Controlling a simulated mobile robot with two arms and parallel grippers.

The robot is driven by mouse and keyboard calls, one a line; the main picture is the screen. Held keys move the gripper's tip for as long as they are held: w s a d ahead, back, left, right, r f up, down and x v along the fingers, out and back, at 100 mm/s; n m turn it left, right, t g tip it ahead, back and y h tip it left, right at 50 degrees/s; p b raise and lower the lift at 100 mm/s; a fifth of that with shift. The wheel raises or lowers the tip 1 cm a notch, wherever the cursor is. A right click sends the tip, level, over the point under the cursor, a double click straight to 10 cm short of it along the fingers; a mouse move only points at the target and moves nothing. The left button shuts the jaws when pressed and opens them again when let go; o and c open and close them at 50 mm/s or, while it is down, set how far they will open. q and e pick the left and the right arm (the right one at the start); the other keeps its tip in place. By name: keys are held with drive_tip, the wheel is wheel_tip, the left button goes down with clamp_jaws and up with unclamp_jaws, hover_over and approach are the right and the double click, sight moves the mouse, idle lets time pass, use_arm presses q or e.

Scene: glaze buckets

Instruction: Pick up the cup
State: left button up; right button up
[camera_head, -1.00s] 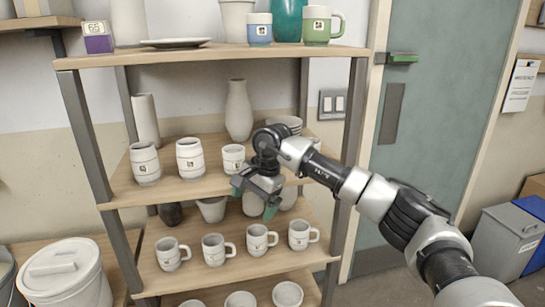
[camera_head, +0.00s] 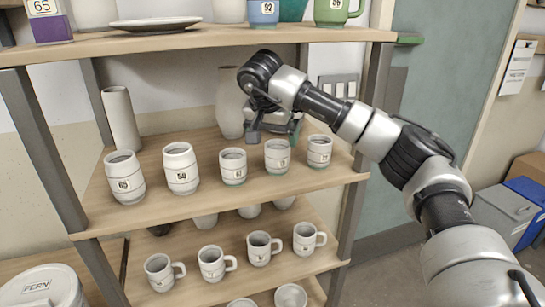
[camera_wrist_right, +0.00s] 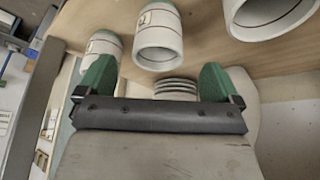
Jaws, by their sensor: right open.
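A row of pale cups stands on the middle shelf. The cup with a small label (camera_head: 277,157) stands right below my right gripper (camera_head: 273,131). In the wrist view this cup (camera_wrist_right: 158,48) lies between and just ahead of the open green fingertips of the right gripper (camera_wrist_right: 156,80). The gripper is empty, and I cannot tell whether it touches the cup. A cup on the right (camera_head: 319,151) and a cup on the left (camera_head: 233,167) flank it closely. My left gripper is not in view.
A tall vase (camera_head: 230,103) and stacked plates (camera_wrist_right: 176,88) stand behind the cups. Two taller tumblers (camera_head: 181,168) (camera_head: 125,177) stand left. The upper shelf (camera_head: 200,38) lies above the arm. Handled mugs (camera_head: 212,263) fill the lower shelf. A shelf post (camera_head: 352,215) stands right.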

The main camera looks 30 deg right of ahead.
sight(277, 151)
drive_tip(key=shift+d+f, duration=0.35)
drive_tip(key=shift+f, duration=0.45)
drive_tip(key=p+x, duration=0.1)
drive_tip(key=x, duration=0.2)
drive_tip(key=shift+w+d+f+p, duration=0.15)
drive_tip(key=shift+w+f+p, duration=0.1)
drive_tip(key=shift+f+p, duration=0.1)
drive_tip(key=shift+w+d+f, duration=0.1)
drive_tip(key=shift+f, duration=0.4)
drive_tip(key=c, duration=1)
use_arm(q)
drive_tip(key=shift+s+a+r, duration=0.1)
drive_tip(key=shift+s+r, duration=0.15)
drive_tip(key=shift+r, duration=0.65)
use_arm(e)
drive_tip(key=shift+c, duration=0.4)
